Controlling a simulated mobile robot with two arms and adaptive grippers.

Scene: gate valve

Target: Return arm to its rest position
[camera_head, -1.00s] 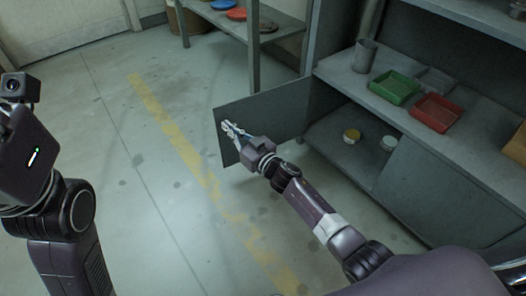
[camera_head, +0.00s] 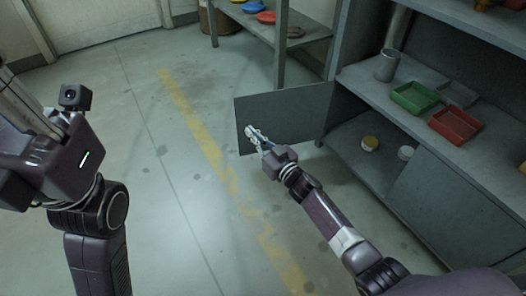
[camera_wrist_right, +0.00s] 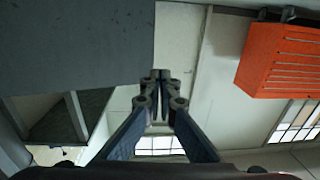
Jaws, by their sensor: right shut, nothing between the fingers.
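My right gripper (camera_head: 252,133) is shut and empty. Its arm reaches up from the lower right of the head view, and the gripper appears in front of the open grey cabinet door (camera_head: 300,108). I cannot tell how far apart they are. In the right wrist view the two fingertips (camera_wrist_right: 160,76) meet, with nothing between them. My left arm stands at the left edge of the head view. Part of its gripper (camera_head: 22,108) shows there, but its fingertips are cut off.
A grey shelf unit (camera_head: 440,180) stands on the right, with a green tray (camera_head: 415,98), a red tray (camera_head: 455,125) and a grey cup (camera_head: 387,65). Small jars sit lower. A rack (camera_head: 300,25) holds coloured discs. Floor with a yellow stripe (camera_head: 200,130) is clear. An orange box (camera_wrist_right: 280,62) shows in the wrist view.

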